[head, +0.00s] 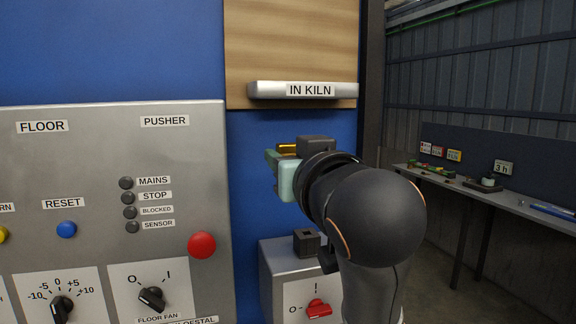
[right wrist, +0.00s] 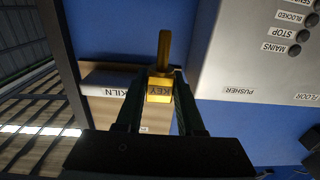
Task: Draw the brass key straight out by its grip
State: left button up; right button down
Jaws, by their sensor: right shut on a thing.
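The brass key (head: 288,148) is partly hidden by my right gripper (head: 279,160) in the head view. My right gripper is shut on the key's grip, high in front of the blue wall. In the right wrist view, the yellow grip (right wrist: 158,94) marked KEY sits between the fingers. Its shaft (right wrist: 164,52) points away from the gripper, and its end shows against blue with no socket around it. A small dark block (head: 306,242) with a square opening stands on a grey box below the gripper. My left gripper is not in view.
A grey control panel (head: 100,125) with a red button (head: 202,245) is on the left. The IN KILN bar (head: 303,90) is above the gripper. The grey box (head: 275,262) carries a red switch (head: 318,308). A workbench (head: 525,197) stands farther right.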

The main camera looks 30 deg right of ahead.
jog(key=shift+r, duration=1.45)
